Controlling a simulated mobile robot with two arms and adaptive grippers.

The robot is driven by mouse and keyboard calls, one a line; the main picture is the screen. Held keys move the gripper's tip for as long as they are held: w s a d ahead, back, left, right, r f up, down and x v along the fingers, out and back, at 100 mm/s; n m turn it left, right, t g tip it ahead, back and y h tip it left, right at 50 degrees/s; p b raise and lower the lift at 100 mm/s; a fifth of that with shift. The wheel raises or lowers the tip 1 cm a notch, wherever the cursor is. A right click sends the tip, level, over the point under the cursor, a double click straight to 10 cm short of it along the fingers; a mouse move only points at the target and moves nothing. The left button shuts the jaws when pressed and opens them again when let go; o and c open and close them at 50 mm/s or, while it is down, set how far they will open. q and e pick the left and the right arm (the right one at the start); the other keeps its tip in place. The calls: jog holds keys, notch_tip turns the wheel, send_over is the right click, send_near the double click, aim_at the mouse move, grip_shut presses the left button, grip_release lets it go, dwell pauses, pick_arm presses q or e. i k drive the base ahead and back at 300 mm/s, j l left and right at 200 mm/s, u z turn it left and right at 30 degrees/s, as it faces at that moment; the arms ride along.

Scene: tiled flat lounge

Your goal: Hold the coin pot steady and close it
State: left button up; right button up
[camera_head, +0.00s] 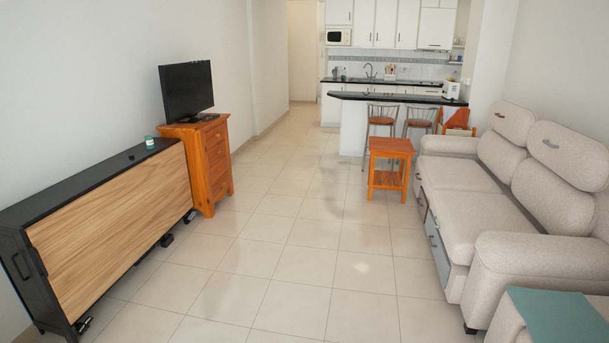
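Neither of my grippers shows in the head view. A small teal and whitish jar-like object (150,142) stands at the far end of the black top of a long wood-fronted cabinet (115,235) on the left. It may be the coin pot, but it is too small to tell, and I cannot see whether it has a lid or is open. No other thing that looks like a coin pot is visible.
An orange wooden chest (217,160) with a television (187,90) stands beyond the cabinet. A small wooden table (388,163) is ahead, before the kitchen counter (400,98). A beige sofa (465,190) lines the right. The tiled floor (285,240) between is clear.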

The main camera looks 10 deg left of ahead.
aim_at(150, 140)
jog(key=i+u, duration=0.2)
jog(key=i, duration=0.3)
jog(key=i+l+u, duration=0.2)
jog(key=i, duration=0.3)
jog(key=i+u, duration=0.2)
jog(key=i, duration=0.3)
jog(key=i+l+u, duration=0.15)
jog(key=i, duration=0.35)
jog(key=i+j+u, duration=0.35)
jog(key=i, duration=0.55)
jog(key=i+l+u, duration=0.15)
jog(key=i+u, duration=0.15)
jog(key=i, duration=0.6)
jog(key=i+j+z, duration=0.1)
jog(key=i, duration=0.25)
